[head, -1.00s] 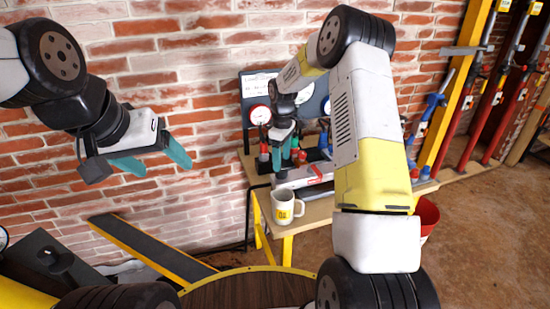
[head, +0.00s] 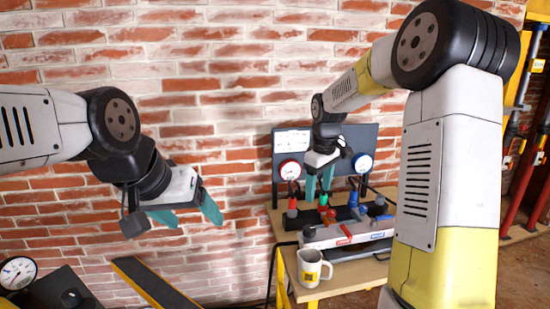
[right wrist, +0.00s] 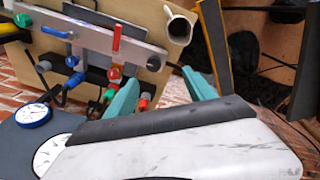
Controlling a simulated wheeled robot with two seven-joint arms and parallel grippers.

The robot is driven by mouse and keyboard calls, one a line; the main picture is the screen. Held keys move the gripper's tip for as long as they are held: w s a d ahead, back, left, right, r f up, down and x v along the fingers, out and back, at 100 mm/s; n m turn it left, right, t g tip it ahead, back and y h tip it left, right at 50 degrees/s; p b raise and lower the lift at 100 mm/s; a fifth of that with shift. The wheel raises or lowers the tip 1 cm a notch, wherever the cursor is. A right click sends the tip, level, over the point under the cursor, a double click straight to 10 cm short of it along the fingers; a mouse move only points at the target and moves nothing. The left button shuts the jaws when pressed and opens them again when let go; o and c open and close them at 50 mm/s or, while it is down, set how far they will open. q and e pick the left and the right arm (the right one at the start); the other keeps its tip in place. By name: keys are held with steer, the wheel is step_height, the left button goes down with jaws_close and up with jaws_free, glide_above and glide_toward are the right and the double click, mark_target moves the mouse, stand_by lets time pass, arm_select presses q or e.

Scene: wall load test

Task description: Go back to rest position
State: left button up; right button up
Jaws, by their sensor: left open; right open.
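My left gripper (head: 188,217) is at the left of the head view, in front of the brick wall. Its teal fingers are apart with nothing between them. My right gripper (head: 319,187) is over the workbench, in front of the gauge panel and close to the coloured valves. Its teal fingers are apart. In the right wrist view the right gripper (right wrist: 158,92) also has its fingers spread, with no object between them. The white palm housing fills the lower part of that view.
A wooden bench (head: 284,222) carries a manifold (head: 352,238) with red, green and blue valves. A grey panel (head: 370,140) with dials stands behind it. A white mug (head: 312,268) stands at the bench's front left. A brick wall (head: 235,100) is behind; coloured props stand at the right.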

steer(key=s+r+m+t, duration=0.2)
steer(key=s+r+m, duration=0.2)
steer(key=s+r, duration=0.7)
steer(key=s+f+m+t+y, duration=0.2)
steer(key=s+m, duration=0.2)
steer(key=s, duration=1.2)
steer(key=shift+t, duration=0.3)
stand_by(1.8)
